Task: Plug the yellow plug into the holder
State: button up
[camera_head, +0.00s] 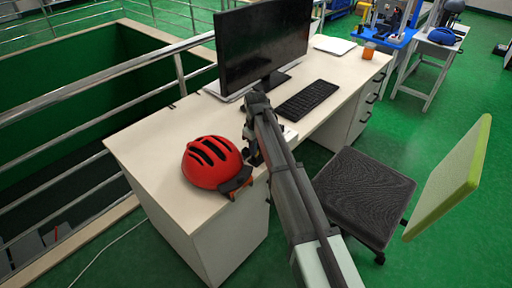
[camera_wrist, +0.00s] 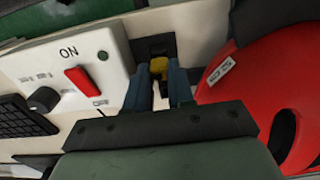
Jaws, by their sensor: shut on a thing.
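The yellow plug (camera_wrist: 158,67) shows in the wrist view between the tips of my gripper (camera_wrist: 161,74), which is shut on it. The black holder (camera_wrist: 153,45) lies just beyond the plug, beside a white panel. The plug's front end is at the holder, but I cannot tell whether it is inside or only close to it. In the head view my arm hides the plug, and the holder cannot be made out clearly.
The white panel (camera_wrist: 77,70) with a red switch and black knob stands left of my gripper. A red helmet (camera_head: 212,163) sits close on the other side. A keyboard (camera_head: 307,99) and monitor (camera_head: 262,42) stand farther back on the desk. A chair (camera_head: 365,190) is at right.

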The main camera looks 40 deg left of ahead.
jog(key=shift+f, duration=0.15)
jog(key=o, duration=0.9)
notch_tip(320, 180, up, 14)
jog(key=shift+f, duration=0.1)
dwell(0.7)
